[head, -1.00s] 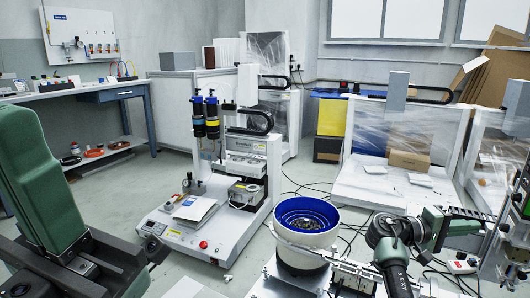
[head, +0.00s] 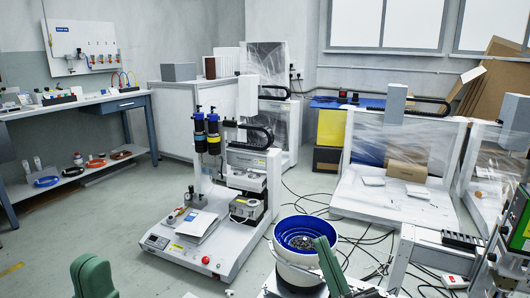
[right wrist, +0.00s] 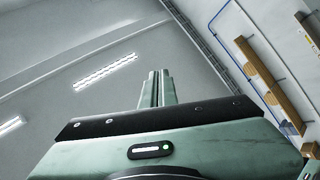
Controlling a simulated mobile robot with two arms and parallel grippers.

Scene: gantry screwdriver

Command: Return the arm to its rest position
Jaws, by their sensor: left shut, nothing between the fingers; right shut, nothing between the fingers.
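A green part of my left arm (head: 93,277) shows at the lower left edge of the head view. The left gripper's fingers are not in view. A green part of my right arm (head: 331,266) shows at the bottom of the head view, in front of the blue-lined bowl. In the right wrist view, my right gripper (right wrist: 155,88) has its two green fingers close together with nothing between them. They point up against the grey wall and ceiling, clear of any object.
The blue-lined bowl feeder (head: 300,240) stands close to my right arm. A white gantry screwdriver machine (head: 205,225) stands left of it. A workbench (head: 75,103) lies at the far left, and a plastic-wrapped machine (head: 400,150) at the back right. Cables cross the floor between.

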